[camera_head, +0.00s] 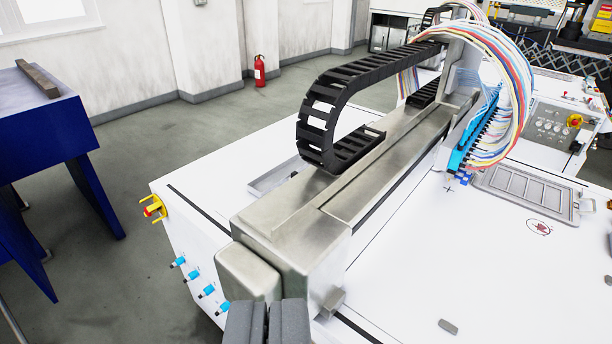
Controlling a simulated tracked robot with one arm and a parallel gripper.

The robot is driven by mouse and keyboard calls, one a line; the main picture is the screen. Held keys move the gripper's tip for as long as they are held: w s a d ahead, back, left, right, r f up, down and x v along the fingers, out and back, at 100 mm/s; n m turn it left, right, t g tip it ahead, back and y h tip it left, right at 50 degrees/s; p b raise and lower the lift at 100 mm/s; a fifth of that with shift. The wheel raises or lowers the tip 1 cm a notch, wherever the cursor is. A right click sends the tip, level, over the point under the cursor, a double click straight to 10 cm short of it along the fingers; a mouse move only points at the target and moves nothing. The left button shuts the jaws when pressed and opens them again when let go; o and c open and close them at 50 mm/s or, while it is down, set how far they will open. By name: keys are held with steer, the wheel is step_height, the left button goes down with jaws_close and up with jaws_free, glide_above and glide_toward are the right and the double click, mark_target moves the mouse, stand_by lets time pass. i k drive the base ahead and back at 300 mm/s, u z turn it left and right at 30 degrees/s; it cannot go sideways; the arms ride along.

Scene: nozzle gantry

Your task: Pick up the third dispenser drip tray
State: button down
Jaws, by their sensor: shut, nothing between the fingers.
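My gripper (268,322) shows at the bottom edge, left of the middle, as two dark grey fingers side by side. It is shut and empty, in front of the near end of the metal gantry beam (290,235). A shallow metal tray with slots (525,190) lies on the white machine top at the right, far from my gripper. Another shallow metal tray (272,178) shows partly behind the beam, its rest hidden. I cannot tell which, if either, is the third dispenser drip tray.
The gantry beam crosses the white machine top (440,260), carrying a black cable chain (318,120) and a blue nozzle head (470,140) with coloured tubes. A small grey piece (448,326) lies at the lower right. A blue table (40,130) stands left, with grey floor between.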

mark_target(277, 176)
steer(key=u, duration=0.15)
steer(key=k, duration=0.9)
steer(key=z, duration=0.2)
steer(key=i, duration=0.9)
steer(key=u, duration=0.55)
steer(key=i, duration=0.65)
steer(key=u, duration=0.55)
steer(key=i, duration=1.45)
steer(key=z, duration=0.4)
